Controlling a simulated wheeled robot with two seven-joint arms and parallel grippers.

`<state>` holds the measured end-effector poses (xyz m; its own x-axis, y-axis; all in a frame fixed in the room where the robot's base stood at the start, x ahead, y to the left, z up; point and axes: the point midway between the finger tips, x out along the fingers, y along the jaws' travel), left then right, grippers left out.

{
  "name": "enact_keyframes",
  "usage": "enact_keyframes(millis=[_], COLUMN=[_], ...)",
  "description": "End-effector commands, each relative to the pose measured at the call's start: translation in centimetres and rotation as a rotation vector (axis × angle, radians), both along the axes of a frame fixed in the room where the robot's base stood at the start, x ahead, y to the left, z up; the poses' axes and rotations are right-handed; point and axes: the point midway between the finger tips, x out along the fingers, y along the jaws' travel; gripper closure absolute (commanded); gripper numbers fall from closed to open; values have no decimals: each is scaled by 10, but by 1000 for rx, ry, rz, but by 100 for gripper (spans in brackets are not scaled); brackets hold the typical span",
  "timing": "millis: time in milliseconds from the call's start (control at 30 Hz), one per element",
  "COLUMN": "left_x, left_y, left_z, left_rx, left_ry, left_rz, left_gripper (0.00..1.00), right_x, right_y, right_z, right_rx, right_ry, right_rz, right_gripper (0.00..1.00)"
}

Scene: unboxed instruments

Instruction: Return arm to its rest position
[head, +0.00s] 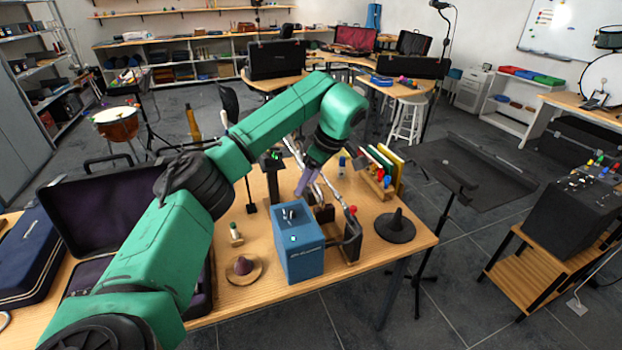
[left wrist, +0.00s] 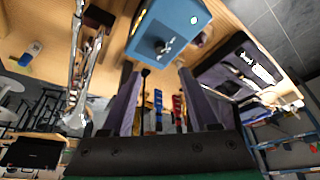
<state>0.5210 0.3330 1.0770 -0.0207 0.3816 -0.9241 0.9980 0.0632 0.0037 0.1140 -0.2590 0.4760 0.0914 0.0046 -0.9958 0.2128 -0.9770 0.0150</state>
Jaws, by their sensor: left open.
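My left arm (head: 270,120) is green with black joints. It comes in from the lower left, rises over the wooden table and bends down at the wrist. My left gripper (head: 310,180) points down above the table, behind the blue box (head: 298,258). In the left wrist view its two dark purple fingers (left wrist: 160,92) are spread apart. Nothing is held between them. The blue box also shows in the left wrist view (left wrist: 150,40), beyond the fingertips. In the head view the fingertips are hard to make out against metal rods. My right gripper is not in view.
An open case (head: 75,215) with purple lining lies under the arm at left. A black cone stand (head: 395,226), a wooden disc with a purple cone (head: 243,270), a small bottle (head: 236,234) and coloured folders (head: 382,160) share the table (head: 262,307). A music stand (head: 450,165) is right.

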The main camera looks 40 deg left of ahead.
Motion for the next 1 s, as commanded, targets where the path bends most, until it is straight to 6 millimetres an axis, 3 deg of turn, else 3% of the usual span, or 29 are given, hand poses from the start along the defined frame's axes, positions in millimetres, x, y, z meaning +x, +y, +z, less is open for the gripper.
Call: enact_keyframes(millis=[33,167,733,767,867,967,1000], left_x=[1,1,3,5,19,28,27], left_y=[-4,-9,-16,-22,-70,-155,-193], left_z=[15,25,19,14,-12,-41,-48], left_rx=[3,2,-14,-30,-153,-399,-522], left_ry=[-3,1,-6,-16,-83,-181,-218], left_rz=[-1,0,-13,-28,-115,-206,-225], left_gripper=[39,39,39,39,39,39,39], right_x=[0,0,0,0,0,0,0], right_y=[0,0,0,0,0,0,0], right_z=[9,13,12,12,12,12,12], right_rx=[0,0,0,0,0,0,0], right_ry=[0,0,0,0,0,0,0], right_rz=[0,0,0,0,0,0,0], right_gripper=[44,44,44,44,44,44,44])
